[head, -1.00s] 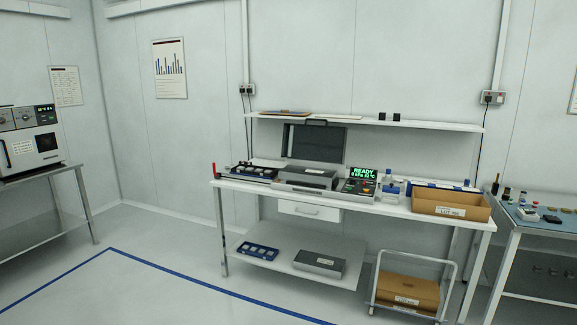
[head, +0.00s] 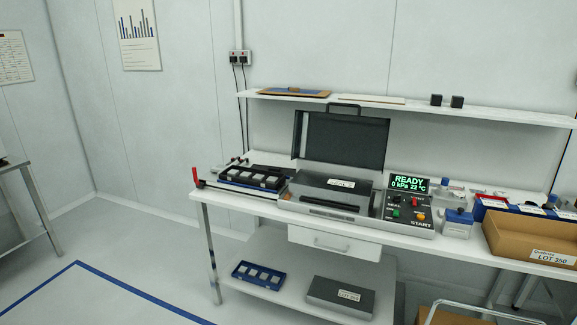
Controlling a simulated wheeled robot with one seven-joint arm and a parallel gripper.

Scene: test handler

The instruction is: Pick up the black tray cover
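I cannot tell for sure which thing is the black tray cover. A dark grey flat box-shaped piece (head: 322,292) with a white label lies on the lower shelf, right of a blue tray (head: 258,274) holding several pale square parts. On the bench, a similar dark grey piece with a white label (head: 310,188) sits in front of a raised black lid (head: 345,143) with a handle on top. A black tray with several grey squares (head: 256,178) is left of it on the bench. My gripper is not in view.
The white workbench (head: 300,222) has a drawer (head: 333,243) below it. A control panel (head: 409,204) reads READY. A cardboard box (head: 540,243) stands at right. A shelf (head: 400,107) hangs above. The floor in front is clear, with a blue line (head: 40,290).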

